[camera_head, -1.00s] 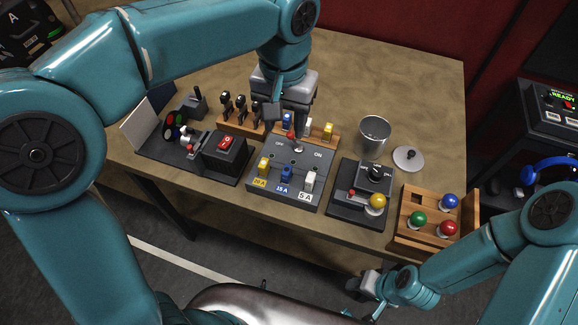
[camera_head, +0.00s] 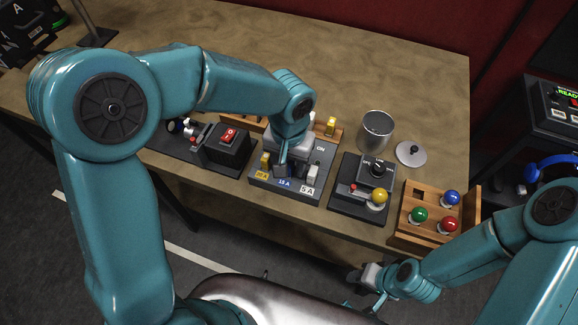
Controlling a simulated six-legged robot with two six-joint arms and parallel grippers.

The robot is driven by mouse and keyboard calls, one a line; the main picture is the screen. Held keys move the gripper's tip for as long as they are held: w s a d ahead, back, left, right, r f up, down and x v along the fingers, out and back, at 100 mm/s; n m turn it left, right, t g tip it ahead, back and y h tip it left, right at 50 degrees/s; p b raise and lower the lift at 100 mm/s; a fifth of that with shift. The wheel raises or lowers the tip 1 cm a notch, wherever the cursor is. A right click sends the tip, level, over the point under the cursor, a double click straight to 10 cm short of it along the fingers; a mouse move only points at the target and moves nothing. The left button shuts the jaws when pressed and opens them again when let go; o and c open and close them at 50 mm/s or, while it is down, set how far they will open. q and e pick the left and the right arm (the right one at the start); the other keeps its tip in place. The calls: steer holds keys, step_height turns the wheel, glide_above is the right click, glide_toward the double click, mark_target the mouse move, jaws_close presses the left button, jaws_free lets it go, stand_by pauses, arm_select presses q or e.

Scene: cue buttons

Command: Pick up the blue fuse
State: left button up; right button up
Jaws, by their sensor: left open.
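The grey fuse panel (camera_head: 260,186) stands on the bench, with slots labelled 20 A, 15 A and 5 A. My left gripper (camera_head: 287,168) is open and reaches down over the middle 15 A slot, so the blue fuse there is hidden behind it. I cannot tell whether the jaws touch the fuse. A yellow fuse (camera_head: 265,160) stands in the left slot and a white fuse (camera_head: 312,174) in the right slot, close beside the gripper. My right gripper (camera_head: 362,287) hangs low in front of the bench, too small to read its jaws.
A wooden rack with a yellow fuse (camera_head: 330,126) stands behind the panel, partly covered by my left arm. A red switch box (camera_head: 229,143) is on the left. A knob box (camera_head: 365,183), a metal cup (camera_head: 376,130) and a wooden button holder (camera_head: 409,228) are on the right.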

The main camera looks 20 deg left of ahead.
mark_target(289, 163)
arm_select(q)
steer(key=shift+f, duration=0.3)
jaws_close()
step_height(289, 163, up, 20)
stand_by(0.4)
